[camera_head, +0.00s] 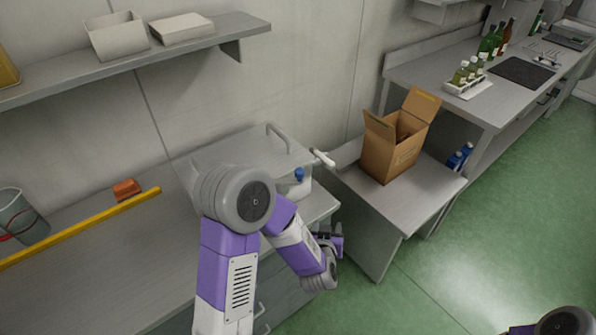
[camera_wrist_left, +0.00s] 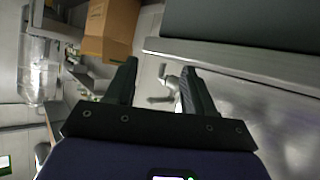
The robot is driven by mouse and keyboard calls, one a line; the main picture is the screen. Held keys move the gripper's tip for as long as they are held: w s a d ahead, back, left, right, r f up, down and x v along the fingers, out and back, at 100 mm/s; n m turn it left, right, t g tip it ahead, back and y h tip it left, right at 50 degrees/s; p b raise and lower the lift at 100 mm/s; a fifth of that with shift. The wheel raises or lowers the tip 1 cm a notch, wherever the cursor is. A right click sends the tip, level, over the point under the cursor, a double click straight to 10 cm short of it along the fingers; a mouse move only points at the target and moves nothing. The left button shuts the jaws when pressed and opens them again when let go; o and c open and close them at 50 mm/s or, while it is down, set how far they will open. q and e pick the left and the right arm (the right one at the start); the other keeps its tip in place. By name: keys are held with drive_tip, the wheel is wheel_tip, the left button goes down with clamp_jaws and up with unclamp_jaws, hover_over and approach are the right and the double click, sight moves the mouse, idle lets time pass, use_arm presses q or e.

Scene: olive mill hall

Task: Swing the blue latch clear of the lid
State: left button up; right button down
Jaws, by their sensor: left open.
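A grey lid-like panel (camera_head: 238,150) with a bar handle (camera_head: 278,134) lies on the counter at the wall, partly hidden by my left arm. A small blue piece (camera_head: 299,174), possibly the latch, sits at its front right above a pale body. I cannot tell whether it overlaps the lid. A pale lever (camera_head: 322,158) sticks out at the right corner. My left gripper (camera_head: 335,242) is in front of the counter, apart from the blue piece. In the left wrist view its fingers (camera_wrist_left: 158,88) are open and empty, with a grey lever-like part (camera_wrist_left: 165,78) beyond them. My right gripper is out of view.
An open cardboard box (camera_head: 390,155) stands on a lower table (camera_head: 425,190) to the right. A yellow bar (camera_head: 80,228) and an orange block (camera_head: 126,189) lie on the left counter. A shelf (camera_head: 140,58) hangs above. The green floor (camera_head: 500,220) is clear.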

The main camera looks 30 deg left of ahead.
sight(298, 169)
use_arm(q)
drive_tip(key=a+r+n+y, duration=0.1)
drive_tip(key=a+r+y, duration=0.1)
drive_tip(key=r, duration=0.3)
drive_tip(key=s+a+r+n+t+y, duration=0.1)
drive_tip(key=a+r+y, duration=0.1)
drive_tip(key=r, duration=0.3)
drive_tip(key=s+a+r+n+y, duration=0.1)
drive_tip(key=a+r+y, duration=0.1)
drive_tip(key=r+y, duration=0.2)
drive_tip(key=shift+s+a+r+n+b, duration=0.1)
drive_tip(key=shift+s+r+n+b, duration=0.1)
drive_tip(key=shift+r, duration=0.35)
drive_tip(key=shift+s+a+r+n+b, duration=0.1)
drive_tip(key=shift+r+n+b, duration=0.1)
drive_tip(key=shift+r, duration=0.3)
drive_tip(key=x, duration=0.6)
drive_tip(key=shift+r, duration=0.15)
drive_tip(key=shift+w+a, duration=0.4)
drive_tip(key=shift+w, duration=0.15)
drive_tip(key=c, duration=0.9)
drive_tip(key=shift+c, duration=0.2)
